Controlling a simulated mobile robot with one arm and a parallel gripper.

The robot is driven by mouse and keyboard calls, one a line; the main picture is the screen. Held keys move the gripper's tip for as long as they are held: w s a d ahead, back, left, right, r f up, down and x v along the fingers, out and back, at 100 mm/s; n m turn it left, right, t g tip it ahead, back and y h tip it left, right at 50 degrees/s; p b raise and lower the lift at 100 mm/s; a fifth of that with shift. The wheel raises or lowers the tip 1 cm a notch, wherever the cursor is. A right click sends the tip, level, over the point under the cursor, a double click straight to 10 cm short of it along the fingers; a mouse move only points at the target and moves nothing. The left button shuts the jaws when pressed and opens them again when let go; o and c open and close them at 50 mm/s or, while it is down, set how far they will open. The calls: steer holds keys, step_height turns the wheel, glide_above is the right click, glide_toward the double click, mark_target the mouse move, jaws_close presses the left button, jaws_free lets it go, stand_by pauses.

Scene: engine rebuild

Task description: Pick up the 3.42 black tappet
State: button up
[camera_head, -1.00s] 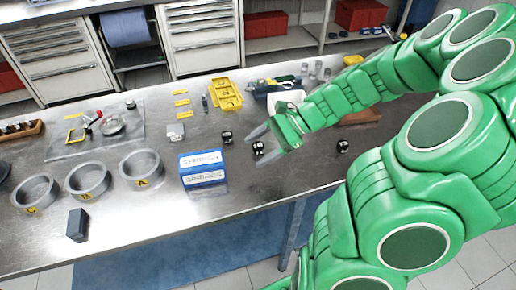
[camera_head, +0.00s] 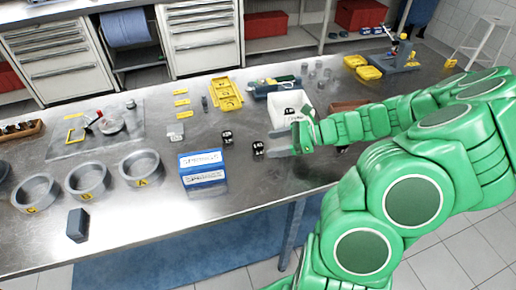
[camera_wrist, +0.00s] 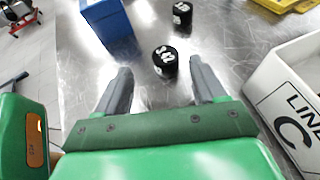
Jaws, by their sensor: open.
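A black tappet (camera_head: 258,148) with white digits stands on the steel bench just left of my gripper (camera_head: 272,144). In the wrist view this tappet (camera_wrist: 165,60) stands upright just ahead of the fingertips, roughly centred between them. My gripper (camera_wrist: 160,72) is open, with nothing between its fingers. A second black tappet (camera_head: 227,138) stands further left; it also shows at the top of the wrist view (camera_wrist: 182,14). The digits on both are too small or blurred to read surely.
A blue and white box (camera_head: 202,168) stands left of the tappets. A white bin marked LINE C (camera_wrist: 292,95) is close on the right in the wrist view. A yellow tray (camera_head: 226,94) lies behind. Grey rings (camera_head: 88,178) stand at left.

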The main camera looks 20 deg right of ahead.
mark_target(262, 146)
steer(key=shift+w+d+f+x, duration=0.1)
steer(key=shift+d+f+x, duration=0.05)
steer(key=shift+x, duration=1.1)
steer(key=shift+w+d+f+x, duration=0.1)
steer(key=shift+w+f+x, duration=0.05)
steer(key=shift+x, duration=1.1)
steer(key=c, duration=1.2)
steer(key=shift+o, duration=0.2)
steer(key=shift+r, duration=0.1)
